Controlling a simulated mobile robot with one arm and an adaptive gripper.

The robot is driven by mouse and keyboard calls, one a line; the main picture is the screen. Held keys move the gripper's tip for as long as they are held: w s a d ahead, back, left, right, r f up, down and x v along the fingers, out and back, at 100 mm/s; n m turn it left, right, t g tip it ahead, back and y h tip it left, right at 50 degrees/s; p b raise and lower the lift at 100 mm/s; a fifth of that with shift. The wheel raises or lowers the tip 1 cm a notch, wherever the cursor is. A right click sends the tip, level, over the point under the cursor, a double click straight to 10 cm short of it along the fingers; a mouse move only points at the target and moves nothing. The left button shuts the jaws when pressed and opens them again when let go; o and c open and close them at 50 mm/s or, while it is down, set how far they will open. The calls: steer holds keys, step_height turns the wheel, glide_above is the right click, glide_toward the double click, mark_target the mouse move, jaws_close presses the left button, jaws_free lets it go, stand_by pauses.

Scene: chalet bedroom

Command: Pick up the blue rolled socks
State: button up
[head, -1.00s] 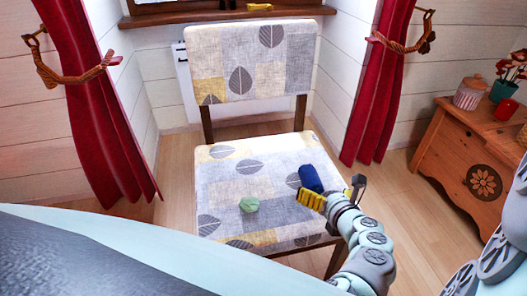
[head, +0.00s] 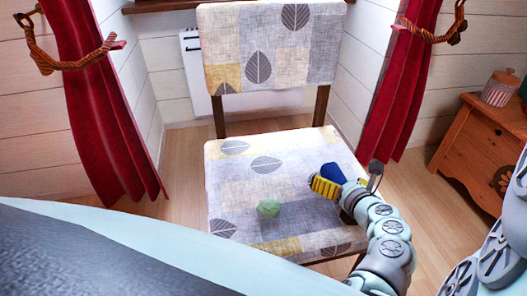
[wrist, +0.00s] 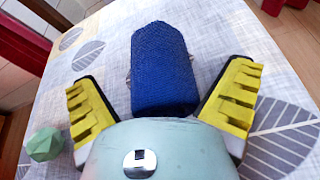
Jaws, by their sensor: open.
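The blue rolled socks (wrist: 163,72) lie on the patterned chair seat (head: 235,185), near its right side. In the wrist view they stand between the two yellow-padded fingers of my gripper (wrist: 165,95), with a gap on each side. My gripper (head: 345,182) is open and low over the seat. In the head view it covers part of the socks (head: 334,171), so only their top shows there.
A green faceted object (head: 268,208) lies on the seat left of my gripper; it also shows in the wrist view (wrist: 44,144). The chair backrest (head: 270,50) rises behind. Red curtains (head: 100,110) hang at both sides, and a wooden cabinet (head: 475,150) stands at the right.

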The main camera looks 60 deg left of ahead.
steer(key=shift+s+d, duration=0.1)
steer(key=shift+c, duration=1)
steer(key=c, duration=0.9)
